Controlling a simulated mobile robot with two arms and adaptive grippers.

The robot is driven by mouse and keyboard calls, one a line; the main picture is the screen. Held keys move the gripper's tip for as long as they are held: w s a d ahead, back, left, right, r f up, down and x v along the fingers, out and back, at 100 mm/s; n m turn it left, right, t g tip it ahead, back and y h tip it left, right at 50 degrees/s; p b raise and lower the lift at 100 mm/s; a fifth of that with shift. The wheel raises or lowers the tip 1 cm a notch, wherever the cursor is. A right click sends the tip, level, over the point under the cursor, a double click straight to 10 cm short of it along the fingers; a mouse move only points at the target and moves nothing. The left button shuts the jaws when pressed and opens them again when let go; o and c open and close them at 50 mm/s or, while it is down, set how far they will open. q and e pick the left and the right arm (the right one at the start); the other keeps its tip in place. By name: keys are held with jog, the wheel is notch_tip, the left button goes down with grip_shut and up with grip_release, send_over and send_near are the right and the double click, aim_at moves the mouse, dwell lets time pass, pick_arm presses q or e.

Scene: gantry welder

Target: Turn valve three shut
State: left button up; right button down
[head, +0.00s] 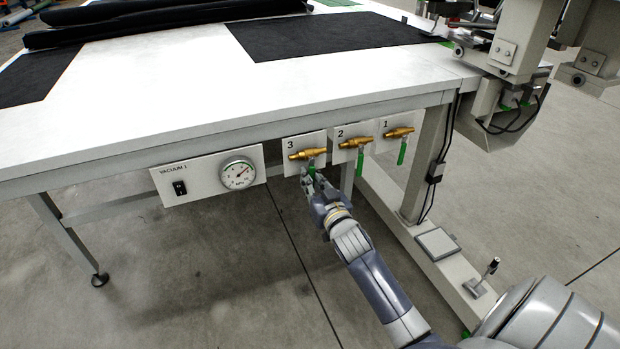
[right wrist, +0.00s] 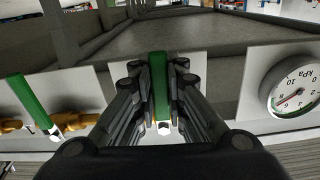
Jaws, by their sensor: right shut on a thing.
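Valve three (head: 307,154) is a brass valve on a white plate marked 3, under the table's front edge. Its green handle (head: 311,170) hangs down from the brass body, and my right gripper (head: 314,182) is at its lower part. In the right wrist view the gripper (right wrist: 160,90) is shut on the green handle (right wrist: 160,85), with a finger on each side. The fingers hide part of the valve body there. My left gripper is not in view.
Valve two (head: 351,143) and valve one (head: 398,133) sit to the right, their green handles hanging down. A vacuum panel (head: 205,176) with a switch and gauge (head: 238,174) is to the left. The white table (head: 160,75) stands above, carrying black sheets. A machine leg (head: 428,165) stands right.

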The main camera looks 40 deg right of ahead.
jog(key=c, duration=1.9)
grip_release()
jog(key=v, duration=1.2)
